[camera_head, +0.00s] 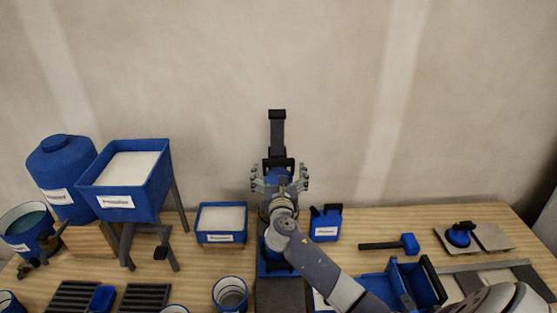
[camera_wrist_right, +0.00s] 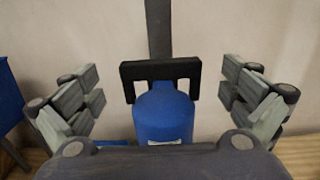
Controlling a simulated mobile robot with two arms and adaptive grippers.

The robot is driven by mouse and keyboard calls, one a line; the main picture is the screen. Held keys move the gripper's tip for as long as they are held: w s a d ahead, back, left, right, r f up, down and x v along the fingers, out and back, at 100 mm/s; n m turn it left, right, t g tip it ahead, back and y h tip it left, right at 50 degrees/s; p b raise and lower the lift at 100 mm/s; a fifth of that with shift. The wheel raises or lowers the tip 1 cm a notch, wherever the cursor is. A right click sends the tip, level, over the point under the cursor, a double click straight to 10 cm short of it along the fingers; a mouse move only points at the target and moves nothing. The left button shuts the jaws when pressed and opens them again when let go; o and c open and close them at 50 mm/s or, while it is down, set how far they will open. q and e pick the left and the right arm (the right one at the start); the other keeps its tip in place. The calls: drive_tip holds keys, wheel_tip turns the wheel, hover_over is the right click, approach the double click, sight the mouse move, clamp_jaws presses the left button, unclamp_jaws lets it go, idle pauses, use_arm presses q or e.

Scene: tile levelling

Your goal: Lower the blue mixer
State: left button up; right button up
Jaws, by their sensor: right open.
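The blue mixer stands in the middle of the table at the back, with its dark upright column (camera_head: 277,132) rising against the wall. In the right wrist view its blue body (camera_wrist_right: 164,117) carries a black handle (camera_wrist_right: 160,69), with the column behind. My right gripper (camera_head: 280,178) is open in front of the mixer head, one finger pair to each side. In the wrist view, clear gaps separate the fingers from the body and handle. My arm hides much of the mixer's lower part in the head view. My left gripper is not in view.
Left of the mixer are a blue tray of white material (camera_head: 221,218), a blue hopper on legs (camera_head: 128,182) and a blue tank (camera_head: 62,172). To the right are a blue canister (camera_head: 326,222), a mallet (camera_head: 391,244) and tiles (camera_head: 490,237). A bucket (camera_head: 229,293) stands in front.

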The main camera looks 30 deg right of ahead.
sight(279, 163)
drive_tip(key=shift+x, duration=2.5)
drive_tip(key=c, duration=1.4)
wheel_tip(279, 163, down, 13)
drive_tip(key=b, duration=1)
drive_tip(key=shift+s+f, duration=0.1)
drive_tip(key=shift+c, duration=0.2)
drive_tip(key=o, duration=1.2)
drive_tip(key=shift+o, duration=1.2)
